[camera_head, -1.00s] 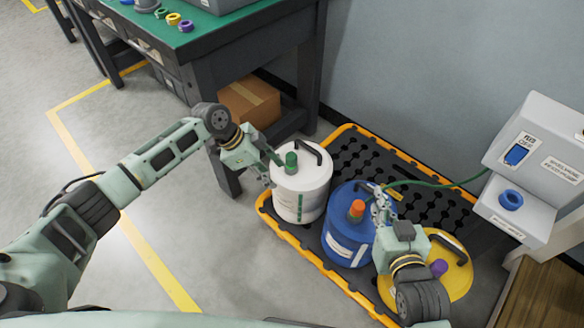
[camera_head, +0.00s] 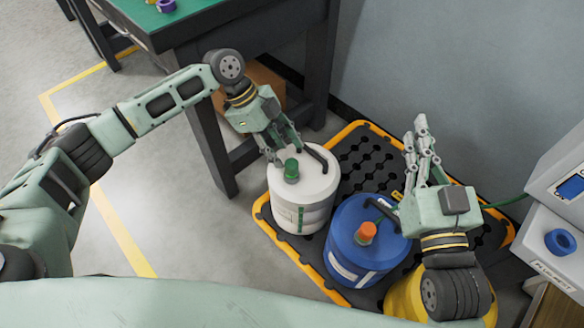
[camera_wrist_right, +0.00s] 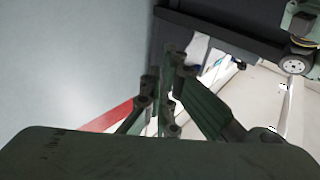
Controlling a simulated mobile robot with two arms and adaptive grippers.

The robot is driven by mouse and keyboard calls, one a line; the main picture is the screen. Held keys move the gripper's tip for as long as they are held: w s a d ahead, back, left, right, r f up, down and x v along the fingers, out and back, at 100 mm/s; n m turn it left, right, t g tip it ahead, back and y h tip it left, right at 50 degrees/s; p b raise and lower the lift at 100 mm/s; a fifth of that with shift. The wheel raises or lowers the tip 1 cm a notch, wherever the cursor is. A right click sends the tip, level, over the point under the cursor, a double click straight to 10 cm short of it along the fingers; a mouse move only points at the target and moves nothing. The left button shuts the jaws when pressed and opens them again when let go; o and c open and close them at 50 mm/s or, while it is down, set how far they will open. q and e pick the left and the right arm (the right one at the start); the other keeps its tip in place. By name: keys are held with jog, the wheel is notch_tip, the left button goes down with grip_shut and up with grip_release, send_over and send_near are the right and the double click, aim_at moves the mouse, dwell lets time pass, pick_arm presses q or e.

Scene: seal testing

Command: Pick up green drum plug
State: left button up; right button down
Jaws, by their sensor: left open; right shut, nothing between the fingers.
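The green drum plug (camera_head: 291,170) stands upright in the top of the white drum (camera_head: 303,219). My left gripper (camera_head: 286,154) is open, with its fingers just above and behind the plug, near the white drum's black handle. I cannot tell whether a finger touches the plug. My right gripper (camera_head: 421,135) is shut and empty, pointing up and away over the back of the tray. In the right wrist view its closed fingers (camera_wrist_right: 172,90) show against the wall. The plug is not visible in that view.
A blue drum (camera_head: 352,262) with an orange plug (camera_head: 366,233) stands beside the white drum. A yellow drum (camera_head: 405,297) is partly hidden by my right arm. All stand on a black tray with a yellow rim (camera_head: 262,217). A green-topped table (camera_head: 215,17) and grey machine (camera_head: 566,185) flank them.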

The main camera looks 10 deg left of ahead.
aim_at(288, 163)
pick_arm(q)
jog(key=x, duration=0.1)
jog(key=b+x, duration=0.1)
jog(key=x, duration=0.1)
jog(key=b+x, duration=0.1)
jog(key=shift+s+a+f, duration=0.1)
jog(key=shift+s+f, duration=0.15)
jog(key=shift+f, duration=0.3)
pick_arm(e)
jog(key=s+r+t+y, duration=0.1)
jog(key=s+r+t, duration=0.3)
jog(key=r, duration=0.5)
jog(key=shift+t+y, duration=0.4)
jog(key=shift+t, duration=0.4)
pick_arm(q)
jog(key=shift+c, duration=0.6)
grip_shut()
